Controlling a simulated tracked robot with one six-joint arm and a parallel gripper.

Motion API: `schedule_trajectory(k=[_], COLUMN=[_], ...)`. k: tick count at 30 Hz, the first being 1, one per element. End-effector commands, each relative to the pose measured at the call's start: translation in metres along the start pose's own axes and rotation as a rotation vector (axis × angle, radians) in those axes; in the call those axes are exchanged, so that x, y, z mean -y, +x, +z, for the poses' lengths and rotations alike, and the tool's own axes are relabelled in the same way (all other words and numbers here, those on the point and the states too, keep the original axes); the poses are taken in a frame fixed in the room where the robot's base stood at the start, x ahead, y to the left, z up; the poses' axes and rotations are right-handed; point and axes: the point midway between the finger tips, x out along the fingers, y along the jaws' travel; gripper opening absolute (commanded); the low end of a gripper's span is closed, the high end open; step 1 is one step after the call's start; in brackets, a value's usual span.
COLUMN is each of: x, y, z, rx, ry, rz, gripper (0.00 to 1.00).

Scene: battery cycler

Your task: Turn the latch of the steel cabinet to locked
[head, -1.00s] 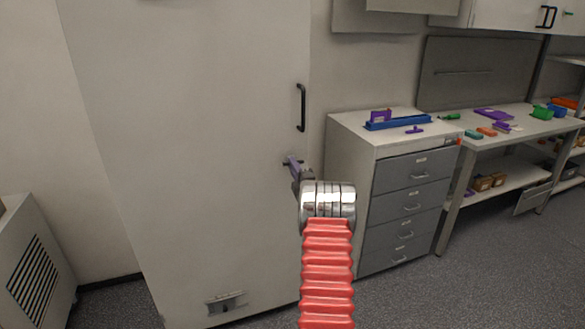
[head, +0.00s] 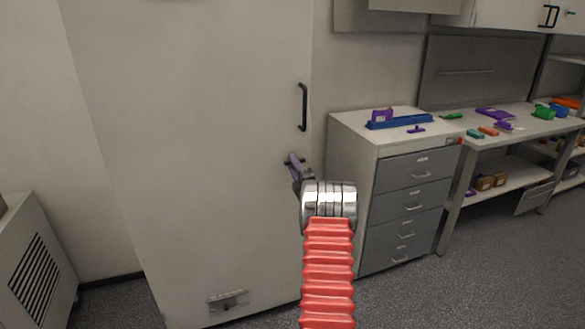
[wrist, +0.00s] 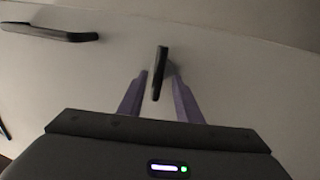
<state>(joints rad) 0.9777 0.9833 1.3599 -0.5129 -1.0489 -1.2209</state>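The steel cabinet (head: 210,150) is the tall pale door on the left in the head view. Its dark latch lever shows in the wrist view (wrist: 159,73), standing roughly upright in the picture. My gripper (wrist: 158,78) has its two purple fingers apart, one on each side of the lever; I see no clear contact. In the head view my gripper (head: 293,162) is at the cabinet's right edge, below the black door handle (head: 303,107). There the latch is mostly hidden behind my fingers and wrist.
A grey drawer unit (head: 410,190) stands just right of the cabinet, with a blue tray (head: 400,122) on top. A workbench (head: 520,125) with small coloured parts is farther right. A vented white unit (head: 35,265) stands at left. The floor in front is clear.

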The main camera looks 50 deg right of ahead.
Motion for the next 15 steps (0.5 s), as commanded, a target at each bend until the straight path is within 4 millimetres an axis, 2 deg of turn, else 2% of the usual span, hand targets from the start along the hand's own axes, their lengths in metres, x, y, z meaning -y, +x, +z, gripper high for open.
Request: schedule_trajectory(k=[8, 15], x=[0.000, -0.001], y=[-0.004, -0.025], z=[0.002, 0.002], rx=[0.003, 0.003], ry=[0.000, 0.000], rz=[0.000, 0.000], gripper=[0.32, 0.32])
